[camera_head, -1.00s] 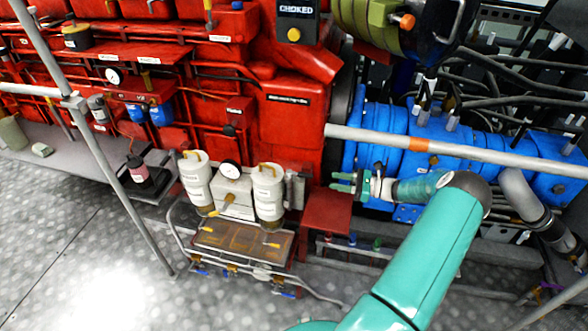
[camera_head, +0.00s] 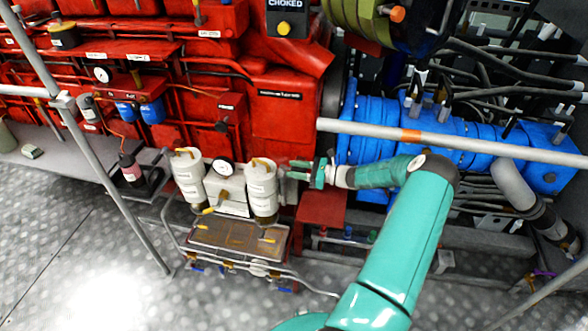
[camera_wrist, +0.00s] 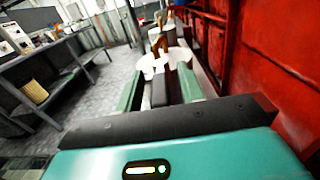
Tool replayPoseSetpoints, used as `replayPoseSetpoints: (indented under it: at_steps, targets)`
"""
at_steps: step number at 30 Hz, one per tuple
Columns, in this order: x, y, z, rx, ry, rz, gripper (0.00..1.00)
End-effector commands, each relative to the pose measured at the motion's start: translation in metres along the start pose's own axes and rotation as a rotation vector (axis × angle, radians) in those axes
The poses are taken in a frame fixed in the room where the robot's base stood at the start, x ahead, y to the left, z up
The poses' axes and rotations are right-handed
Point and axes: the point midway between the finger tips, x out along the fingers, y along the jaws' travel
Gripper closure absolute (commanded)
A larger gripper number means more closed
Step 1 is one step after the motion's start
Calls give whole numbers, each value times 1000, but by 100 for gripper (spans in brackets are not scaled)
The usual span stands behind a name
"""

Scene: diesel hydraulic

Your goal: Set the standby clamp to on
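No label that I can read names the standby clamp, so I cannot tell which part it is. Two white canisters with yellow-orange top handles stand in front of the red engine: the left canister (camera_head: 188,178) and the right canister (camera_head: 262,195). My gripper (camera_head: 294,170) is just right of the right canister's top, its green fingers pointing left towards it. In the wrist view my gripper (camera_wrist: 158,82) has its fingers apart, with a dark bar between them that I cannot identify. Beyond the fingertips are a white canister top (camera_wrist: 176,60) and an orange-brown handle (camera_wrist: 160,46).
A grey rail (camera_head: 460,144) crosses above my arm. The red engine (camera_head: 285,115) rises behind, and blue machinery (camera_head: 385,125) is at right. The floor at lower left is clear.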

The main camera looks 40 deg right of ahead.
Motion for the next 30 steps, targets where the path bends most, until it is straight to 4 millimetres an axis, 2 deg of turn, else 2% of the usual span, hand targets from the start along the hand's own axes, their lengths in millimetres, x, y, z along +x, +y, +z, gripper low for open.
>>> replayPoseSetpoints:
  at_steps: [3, 10, 11, 16, 30]
  targets:
    - [7, -1, 0, -1, 0, 1, 62]
    - [8, -1, 0, -1, 0, 1, 62]
    - [8, -1, 0, -1, 0, 1, 66]
    - [8, -1, 0, -1, 0, 1, 99]
    - [12, 1, 0, -1, 0, -1, 100]
